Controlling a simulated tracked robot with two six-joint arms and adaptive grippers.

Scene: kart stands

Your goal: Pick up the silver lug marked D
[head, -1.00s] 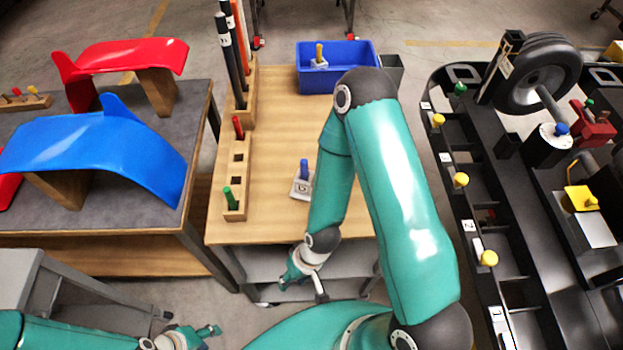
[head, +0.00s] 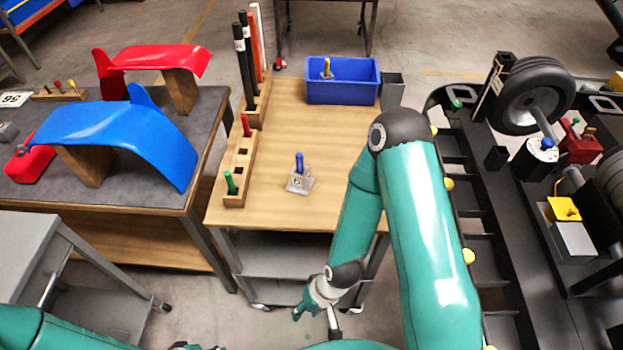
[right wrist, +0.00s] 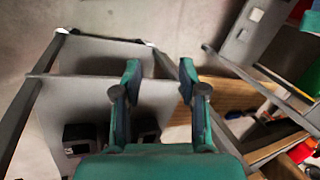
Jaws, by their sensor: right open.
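A silver-grey lug (head: 299,183) with a blue peg stands upright on the wooden-topped table, in the middle of its near half. It has a mark on its face that is too small to read surely. Another grey lug (head: 327,73) with a yellow peg is in the blue bin (head: 343,93) at the table's back. My right gripper (head: 303,310) is low, in front of the table's near edge and below its top, apart from the lug. In the right wrist view its fingers (right wrist: 160,85) are spread and empty. Only a sliver of my left gripper (head: 186,346) shows at the bottom edge.
A wooden rack (head: 239,170) with red and green pegs runs along the table's left side. The black kart frame (head: 480,200) stands right, and a bench with fenders (head: 120,130) left. Tabletop around the lug is clear.

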